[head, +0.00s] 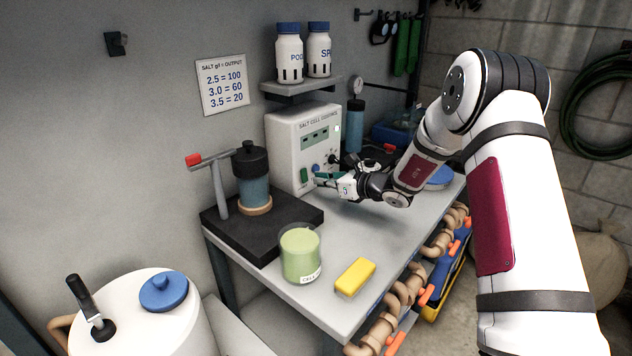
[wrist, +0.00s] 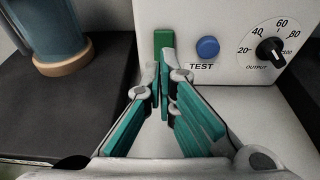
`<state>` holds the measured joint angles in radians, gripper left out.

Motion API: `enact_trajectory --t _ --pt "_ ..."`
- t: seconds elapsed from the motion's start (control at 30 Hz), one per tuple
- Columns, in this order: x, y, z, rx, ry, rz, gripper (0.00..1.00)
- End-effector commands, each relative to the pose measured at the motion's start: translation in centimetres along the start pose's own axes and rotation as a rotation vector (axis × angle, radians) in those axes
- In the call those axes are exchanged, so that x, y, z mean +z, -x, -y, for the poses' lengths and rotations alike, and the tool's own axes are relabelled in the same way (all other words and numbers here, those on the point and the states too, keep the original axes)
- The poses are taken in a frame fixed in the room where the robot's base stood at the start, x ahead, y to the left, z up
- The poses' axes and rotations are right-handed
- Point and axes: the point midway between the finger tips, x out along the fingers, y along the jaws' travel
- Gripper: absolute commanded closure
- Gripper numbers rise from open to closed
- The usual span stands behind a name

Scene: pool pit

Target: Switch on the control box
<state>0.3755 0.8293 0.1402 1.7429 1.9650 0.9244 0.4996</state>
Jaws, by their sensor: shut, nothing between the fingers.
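The control box (head: 290,146) is a white case marked "SALT CELL CONTROL" on the grey bench, against the wall. Its front carries a green rocker switch (head: 304,175), a blue TEST button (head: 315,168) and a black output dial. In the wrist view the green switch (wrist: 164,42) stands upright just beyond my fingertips, with the blue button (wrist: 207,48) and the dial (wrist: 270,50) to its right. My gripper (wrist: 163,68) is shut and empty, its tips low in front of the switch. The tips hide the switch's lower part; I cannot tell whether they touch it.
A black mat (head: 222,232) with a blue pump-like cylinder (head: 252,180) lies left of the box. A green jar (head: 300,258) and a yellow block (head: 355,277) stand nearer the front edge. A shelf (head: 300,88) with two white bottles hangs above the box.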

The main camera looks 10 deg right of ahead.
Motion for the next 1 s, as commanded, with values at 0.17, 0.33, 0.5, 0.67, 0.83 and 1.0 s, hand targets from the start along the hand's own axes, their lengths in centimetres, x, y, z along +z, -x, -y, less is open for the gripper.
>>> enact_trajectory --t 0.17,0.33,0.5,0.67,0.83,1.0 --pt "1.0 4.1 0.2 -0.003 0.000 0.000 1.00" --pt "1.7 7.2 0.1 -0.002 0.000 0.000 1.00" --pt "2.1 9.2 0.1 -0.001 0.000 0.000 1.00" --pt "2.2 9.8 0.0 0.000 -0.001 0.000 1.00" --pt "2.2 9.9 0.0 0.000 -0.001 0.000 1.00" --pt "2.2 9.9 0.0 0.000 0.000 0.000 1.00"
